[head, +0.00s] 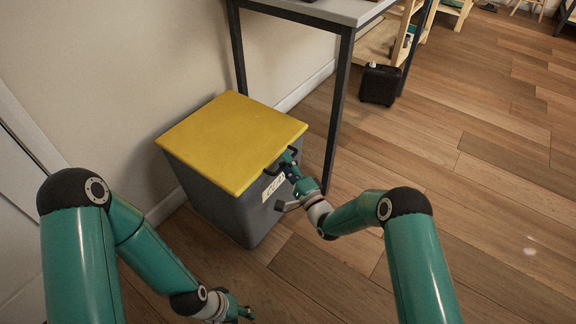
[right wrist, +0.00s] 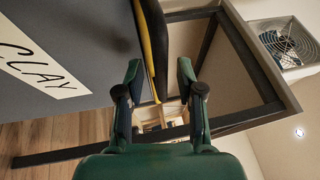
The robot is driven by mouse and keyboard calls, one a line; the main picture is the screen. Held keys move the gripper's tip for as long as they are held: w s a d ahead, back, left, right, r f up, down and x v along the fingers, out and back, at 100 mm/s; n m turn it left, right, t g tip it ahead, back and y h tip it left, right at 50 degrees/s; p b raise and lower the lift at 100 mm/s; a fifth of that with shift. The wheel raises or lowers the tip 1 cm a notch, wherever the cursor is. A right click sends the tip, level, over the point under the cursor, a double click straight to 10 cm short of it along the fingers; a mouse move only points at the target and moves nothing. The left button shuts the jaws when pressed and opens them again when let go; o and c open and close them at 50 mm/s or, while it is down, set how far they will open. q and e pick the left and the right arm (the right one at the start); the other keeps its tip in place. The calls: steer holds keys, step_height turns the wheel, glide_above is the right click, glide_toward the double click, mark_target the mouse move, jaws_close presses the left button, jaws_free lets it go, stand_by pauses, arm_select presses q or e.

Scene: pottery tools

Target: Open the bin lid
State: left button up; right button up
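A grey bin (head: 215,193) with a flat yellow lid (head: 232,140) stands against the wall. The lid lies shut on it. A pale label reading CLAY (head: 273,187) is on its front; the label (right wrist: 40,62) also fills the left of the right wrist view. My right gripper (head: 281,160) is at the lid's front edge near the right corner. In the right wrist view its fingers (right wrist: 158,82) are spread, with the yellow lid edge (right wrist: 148,50) and a dark strip showing between them; contact cannot be told. My left gripper (head: 243,311) hangs low at the bottom, in front of the bin, its fingers unclear.
A table (head: 345,12) with dark metal legs stands right behind the bin; one leg (head: 338,110) is close to the lid's right corner. A black box (head: 380,85) sits on the floor beyond, near wooden shelving (head: 383,40). The wooden floor (head: 480,190) at right is clear.

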steer(key=shift+w+a, duration=0.15)
jaws_close()
